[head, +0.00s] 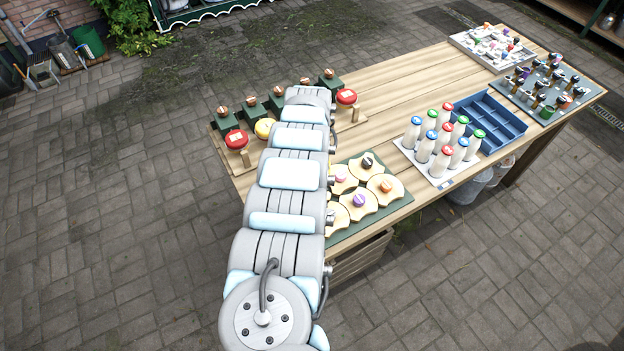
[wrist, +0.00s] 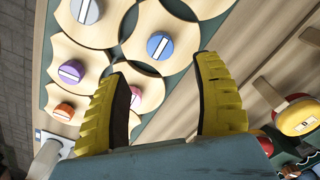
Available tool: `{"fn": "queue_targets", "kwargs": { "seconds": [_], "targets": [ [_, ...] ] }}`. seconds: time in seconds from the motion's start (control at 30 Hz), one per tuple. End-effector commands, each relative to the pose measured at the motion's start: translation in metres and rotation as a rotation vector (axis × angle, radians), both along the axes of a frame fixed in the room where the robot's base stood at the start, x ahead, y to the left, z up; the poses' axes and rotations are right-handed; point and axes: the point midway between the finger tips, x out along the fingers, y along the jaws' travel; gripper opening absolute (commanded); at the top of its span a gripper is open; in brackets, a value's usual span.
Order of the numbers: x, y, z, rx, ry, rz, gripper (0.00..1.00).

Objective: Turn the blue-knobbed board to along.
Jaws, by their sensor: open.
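The blue-knobbed board (wrist: 137,52) is a pale wooden board with scalloped sides, lying on a dark green base (wrist: 192,12) among similar boards. Its blue knob (wrist: 160,45) carries a white bar that slants in the wrist view. My gripper (wrist: 165,66) has two yellow ribbed fingers, wide open and empty. The blue knob shows just beyond and between the fingertips; I cannot tell the height gap. In the head view my arm hides the blue knob and the gripper.
Neighbouring boards bear a purple knob (wrist: 72,72), an orange knob (wrist: 64,112), a pink knob (wrist: 135,98) and a grey knob (wrist: 85,10). A yellow-topped piece (wrist: 296,116) stands at right. White bottles (head: 425,147) and a blue crate (head: 512,124) stand farther along the table.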

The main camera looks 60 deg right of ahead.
Motion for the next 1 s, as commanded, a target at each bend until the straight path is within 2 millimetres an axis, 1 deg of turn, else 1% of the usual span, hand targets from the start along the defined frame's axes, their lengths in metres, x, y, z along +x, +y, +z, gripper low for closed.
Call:
{"fn": "queue_targets", "kwargs": {
  "seconds": [0.03, 0.1, 0.2, 0.3, 1.0],
  "targets": [
    [0.002, 0.000, 0.009, -0.002, -0.004, 0.000, 0.67],
    [0.003, -0.001, 0.018, -0.005, -0.005, 0.002, 0.67],
    [0.001, -0.001, 0.026, -0.005, -0.003, 0.001, 0.67],
    [0.000, -0.001, 0.031, -0.002, -0.001, 0.000, 0.67],
    [0.001, -0.003, 0.031, -0.011, 0.000, 0.003, 0.67]
  ]
}}
